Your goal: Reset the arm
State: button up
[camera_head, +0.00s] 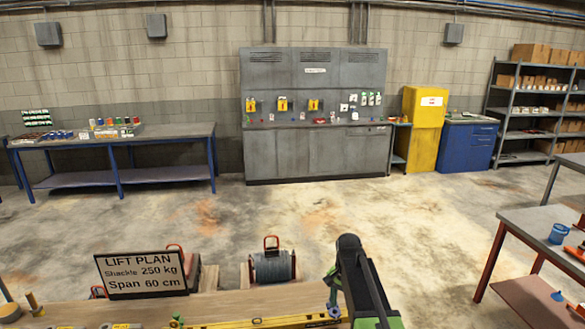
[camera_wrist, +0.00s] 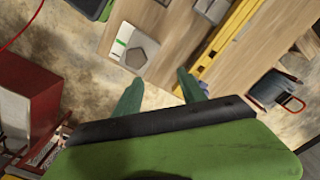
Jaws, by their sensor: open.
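In the wrist view my gripper (camera_wrist: 160,92) is open, its two green fingers apart with nothing between them. It hangs over the edge of a wooden bench top (camera_wrist: 195,50), with concrete floor showing between and beside the fingers. A grey block (camera_wrist: 141,52) on a pale card lies on the wood just beyond the fingers. In the head view my dark and green arm rises at the bottom, right of centre. My gripper's fingers cannot be made out clearly there.
A yellow level-like bar (camera_head: 270,322) lies along the near bench. A LIFT PLAN sign (camera_head: 142,274) stands at its left. A cable reel (camera_head: 272,266) is beyond the bench. A table (camera_head: 545,232) with tools is at right. Open floor (camera_head: 400,215) lies between here and the grey cabinets (camera_head: 316,152).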

jog(key=s+f+n+b, duration=0.7)
jog(key=s+f+b, duration=0.5)
jog(key=s+f, duration=0.1)
jog(key=shift+s+d+f, duration=0.3)
jog(key=shift+s+d, duration=0.05)
jog(key=shift+s, duration=0.55)
